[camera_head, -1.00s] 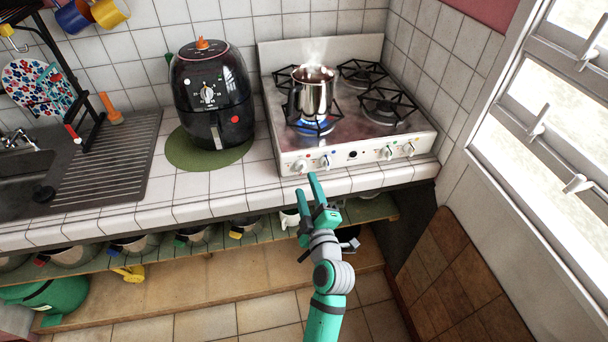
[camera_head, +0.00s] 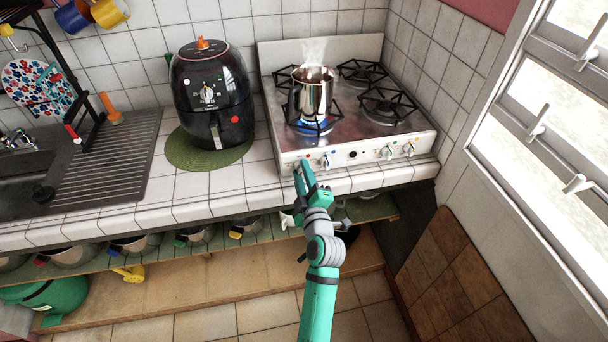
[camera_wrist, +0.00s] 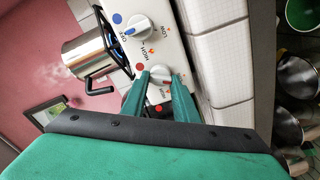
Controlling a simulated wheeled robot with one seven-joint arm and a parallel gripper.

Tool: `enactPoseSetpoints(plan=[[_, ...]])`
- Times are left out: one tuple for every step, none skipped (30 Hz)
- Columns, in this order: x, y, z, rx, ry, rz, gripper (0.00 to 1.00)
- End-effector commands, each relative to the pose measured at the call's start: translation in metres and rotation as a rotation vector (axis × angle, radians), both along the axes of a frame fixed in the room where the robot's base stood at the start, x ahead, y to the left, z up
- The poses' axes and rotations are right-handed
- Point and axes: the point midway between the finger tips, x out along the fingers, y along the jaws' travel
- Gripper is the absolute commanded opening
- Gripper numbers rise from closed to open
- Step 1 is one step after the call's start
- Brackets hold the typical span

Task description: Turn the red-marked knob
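The stove (camera_head: 345,110) has a row of white knobs along its front panel. The red-marked knob (camera_wrist: 160,76) shows in the wrist view beside a red dot (camera_wrist: 139,66), with a red line on its face. My gripper (camera_wrist: 162,78) is open, with one finger on each side of this knob. I cannot tell whether the fingers touch it. In the head view my gripper (camera_head: 302,171) is at the left end of the panel and hides most of that knob. The blue-marked knob (camera_head: 326,161) is just to its right.
A steaming metal pot (camera_head: 312,95) stands over a lit blue flame (camera_head: 312,127) on the front left burner. A black air fryer (camera_head: 210,95) is on the counter to the left. Pans (camera_head: 195,236) sit on the shelf below.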

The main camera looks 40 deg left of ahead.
Motion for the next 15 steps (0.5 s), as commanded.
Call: enactPoseSetpoints(plan=[[0.000, -0.012, -0.001, 0.000, 0.002, -0.004, 0.04], [0.000, -0.007, 0.000, 0.001, 0.002, -0.001, 0.05], [0.000, -0.005, 0.000, 0.000, 0.001, -0.001, 0.04], [0.000, -0.004, -0.001, 0.001, 0.002, -0.002, 0.04], [0.001, -0.004, 0.000, 0.002, 0.005, -0.003, 0.05], [0.001, -0.004, 0.000, 0.006, 0.008, -0.003, 0.05], [0.001, -0.003, 0.000, 0.009, 0.012, -0.003, 0.04], [0.001, -0.003, 0.000, 0.014, 0.017, -0.003, 0.05], [0.001, -0.002, 0.000, 0.020, 0.025, -0.003, 0.04], [0.001, -0.002, 0.000, 0.027, 0.032, -0.003, 0.05], [0.001, -0.001, 0.000, 0.034, 0.042, -0.002, 0.04], [0.001, -0.001, 0.000, 0.046, 0.055, -0.001, 0.04], [0.001, 0.000, 0.000, 0.057, 0.067, -0.001, 0.05], [0.000, 0.000, 0.000, 0.068, 0.080, -0.001, 0.04], [0.000, 0.000, 0.000, 0.085, 0.100, 0.000, 0.04]])
